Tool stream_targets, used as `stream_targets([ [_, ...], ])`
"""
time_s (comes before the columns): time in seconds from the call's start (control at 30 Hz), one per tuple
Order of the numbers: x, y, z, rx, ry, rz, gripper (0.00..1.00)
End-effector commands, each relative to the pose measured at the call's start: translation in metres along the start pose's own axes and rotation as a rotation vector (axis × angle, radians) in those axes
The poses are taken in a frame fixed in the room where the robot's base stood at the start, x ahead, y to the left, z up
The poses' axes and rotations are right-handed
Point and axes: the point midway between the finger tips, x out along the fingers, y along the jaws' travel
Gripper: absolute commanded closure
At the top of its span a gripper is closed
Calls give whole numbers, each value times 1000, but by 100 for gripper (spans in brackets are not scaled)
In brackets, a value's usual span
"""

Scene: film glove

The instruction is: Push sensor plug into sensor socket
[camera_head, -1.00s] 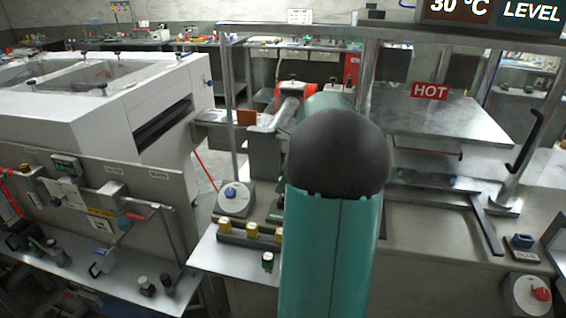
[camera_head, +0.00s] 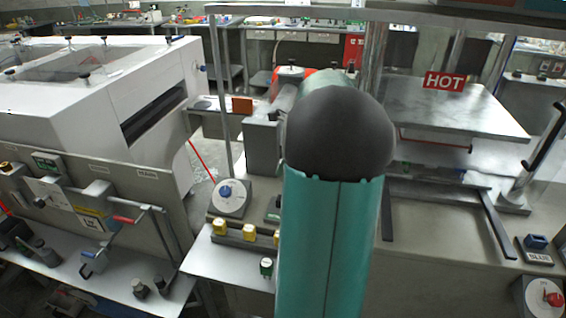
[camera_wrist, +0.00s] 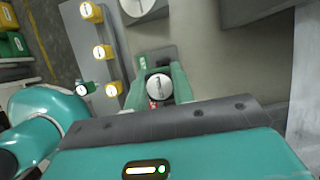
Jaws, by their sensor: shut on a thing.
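In the wrist view, my gripper (camera_wrist: 157,80) is shut on a round, white-topped piece, which I take for the sensor plug (camera_wrist: 159,86). A bit of red shows just below its top. The plug is over or at a dark plate with a green label (camera_wrist: 143,62), probably the sensor socket. The plug and fingers cover most of this plate, so I cannot tell whether the plug is in it. In the head view, the plate's edge (camera_head: 272,212) shows left of my teal arm, which hides my gripper.
Several yellow plugs (camera_head: 220,227) stand in a rack left of my arm, with a green one (camera_head: 266,266) in front. A grey dial box (camera_head: 231,197) stands close behind them. A hot press (camera_head: 460,110) with a HOT sign is at right.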

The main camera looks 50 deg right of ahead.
Motion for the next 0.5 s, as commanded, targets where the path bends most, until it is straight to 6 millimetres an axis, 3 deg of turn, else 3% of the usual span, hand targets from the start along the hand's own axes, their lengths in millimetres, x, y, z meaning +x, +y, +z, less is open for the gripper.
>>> stream_targets([
  [0.17,1,2,2,-2,-5,1,99],
  [0.5,27,2,-10,-1,-4,2,99],
])
